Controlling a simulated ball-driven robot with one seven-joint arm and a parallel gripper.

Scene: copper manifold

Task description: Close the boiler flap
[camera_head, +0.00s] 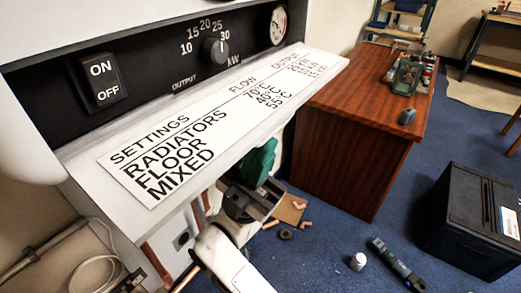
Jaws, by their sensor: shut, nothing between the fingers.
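The boiler flap (240,105) is a white panel, folded down and open below the black control panel (150,65). A settings label (205,125) lies on its inner face. My gripper (258,163) has green fingers, which look shut and empty. It is beneath the flap's front edge, right of the middle, and the flap hides part of it. Whether the fingers touch the flap's underside cannot be told.
A brown wooden cabinet (355,150) stands right of the boiler, with a box of small items (405,75) on top. A black box (475,220), a white can (358,261), a dark tool (398,265) and copper pieces are on the blue floor. Pipes run below the flap.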

